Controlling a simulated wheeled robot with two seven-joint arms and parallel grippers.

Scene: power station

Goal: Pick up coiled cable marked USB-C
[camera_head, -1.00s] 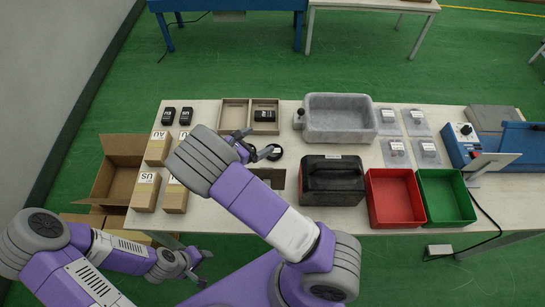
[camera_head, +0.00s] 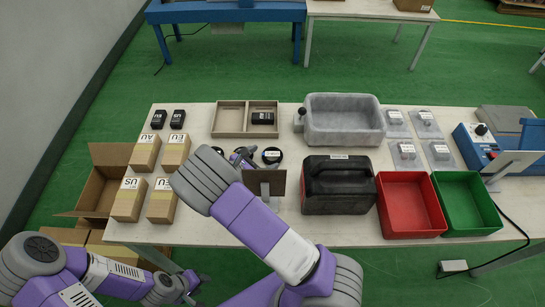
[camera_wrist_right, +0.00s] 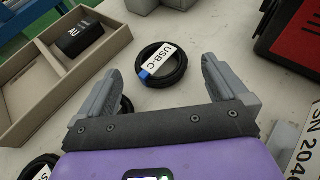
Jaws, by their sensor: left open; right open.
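The coiled cable marked USB-C (camera_wrist_right: 161,64) is a black ring with a white label and a blue tie, lying flat on the table. In the head view a labelled black coil (camera_head: 272,155) lies right of my right gripper (camera_head: 244,159). In the right wrist view the right gripper (camera_wrist_right: 160,78) is open and empty, with the USB-C coil ahead between its fingertips, not gripped. Another coil (camera_wrist_right: 38,168) shows at the lower left, and one is mostly hidden behind the left finger. My left gripper (camera_head: 186,287) is open and empty, off the table's front edge.
A divided tray (camera_head: 231,118) with a black adapter stands behind the coils. A dark case (camera_head: 338,184) stands to the right, beside red (camera_head: 411,205) and green (camera_head: 466,205) bins. A brown panel (camera_head: 265,183) is close to the right gripper. Small cartons (camera_head: 161,201) are at left.

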